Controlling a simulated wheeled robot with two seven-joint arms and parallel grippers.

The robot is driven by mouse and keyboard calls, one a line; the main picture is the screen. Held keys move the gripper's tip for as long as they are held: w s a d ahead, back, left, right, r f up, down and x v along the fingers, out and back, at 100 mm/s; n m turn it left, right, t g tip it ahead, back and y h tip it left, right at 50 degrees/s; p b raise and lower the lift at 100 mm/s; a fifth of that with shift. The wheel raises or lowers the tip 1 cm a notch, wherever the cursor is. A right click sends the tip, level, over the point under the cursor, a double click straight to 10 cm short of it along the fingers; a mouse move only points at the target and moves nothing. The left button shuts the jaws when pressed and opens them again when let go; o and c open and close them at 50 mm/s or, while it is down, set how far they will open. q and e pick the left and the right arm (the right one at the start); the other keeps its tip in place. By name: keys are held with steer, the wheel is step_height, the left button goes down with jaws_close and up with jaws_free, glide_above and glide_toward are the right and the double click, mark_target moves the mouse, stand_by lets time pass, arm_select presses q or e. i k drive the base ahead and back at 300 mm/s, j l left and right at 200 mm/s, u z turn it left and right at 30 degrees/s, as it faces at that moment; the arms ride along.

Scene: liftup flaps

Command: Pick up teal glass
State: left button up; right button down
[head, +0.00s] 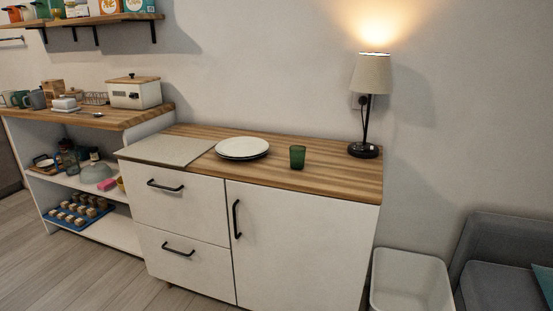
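The teal glass (297,157) looks dark green and stands upright on the wooden top of the white cabinet (330,180). It is to the right of a stack of white plates, with a small gap between them, and nothing covers it. Neither of my grippers shows in the head view.
White plates (242,148) and a grey board (172,149) are left of the glass. A lamp (372,90) stands at the back right of the top. A white bin (412,280) and grey sofa (500,265) are at right, an open shelf (140,122) at left.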

mark_target(297, 152)
steer(key=i+j+z, duration=0.5)
steer(key=j, duration=0.2)
steer(key=i+j+z, duration=0.1)
steer(key=j+z, duration=0.15)
steer(key=i+j+z, duration=0.1)
steer(key=j+z, duration=0.2)
steer(key=j, duration=0.25)
